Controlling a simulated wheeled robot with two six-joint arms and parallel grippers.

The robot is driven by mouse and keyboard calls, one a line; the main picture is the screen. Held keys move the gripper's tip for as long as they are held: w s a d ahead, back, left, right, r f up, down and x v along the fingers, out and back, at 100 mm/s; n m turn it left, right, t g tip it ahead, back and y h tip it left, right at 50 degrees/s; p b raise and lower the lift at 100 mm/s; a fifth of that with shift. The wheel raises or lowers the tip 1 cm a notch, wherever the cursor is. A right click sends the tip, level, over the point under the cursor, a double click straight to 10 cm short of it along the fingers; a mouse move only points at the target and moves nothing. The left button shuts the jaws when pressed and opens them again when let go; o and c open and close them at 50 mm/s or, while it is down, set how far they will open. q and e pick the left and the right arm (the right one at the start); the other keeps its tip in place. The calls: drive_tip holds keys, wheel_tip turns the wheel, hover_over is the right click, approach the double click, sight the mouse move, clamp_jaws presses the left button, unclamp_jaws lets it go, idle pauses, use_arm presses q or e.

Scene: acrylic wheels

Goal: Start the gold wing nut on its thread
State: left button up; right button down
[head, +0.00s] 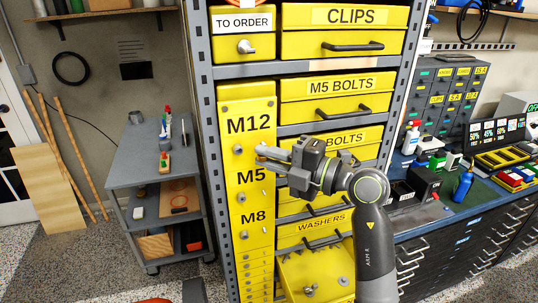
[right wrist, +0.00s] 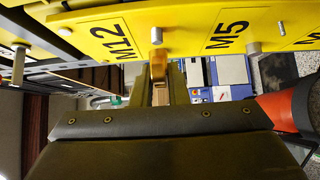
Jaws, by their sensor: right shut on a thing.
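The gold wing nut (right wrist: 158,68) is held at the tips of my right gripper (right wrist: 160,85) in the right wrist view. The gripper is shut on it. In the head view, my right gripper (head: 262,155) reaches in from the right, just beside the upper stud (head: 237,149) on the yellow panel (head: 235,108). That stud, under the M12 label, also shows in the wrist view (right wrist: 157,36), nearly in line with the nut and seemingly a little apart from it. Studs also stand below M5 (head: 241,197) and M8 (head: 244,234). My left gripper is not in view.
Yellow labelled drawers (head: 340,88) with dark handles stand right of the panel, partly behind my right arm. A grey shelf cart (head: 150,165) stands left, and a blue-topped bench (head: 480,190) right.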

drive_tip(key=shift+w+a, duration=0.15)
drive_tip(key=shift+w, duration=0.35)
drive_tip(key=shift+w+a, duration=0.15)
drive_tip(key=shift+w, duration=0.35)
drive_tip(key=c, duration=1.3)
unclamp_jaws()
drive_tip(key=shift+c, duration=0.2)
drive_tip(key=b+v, duration=0.5)
drive_tip(key=v, duration=1.2)
drive_tip(key=shift+s+d, duration=0.15)
drive_tip(key=shift+d, duration=0.05)
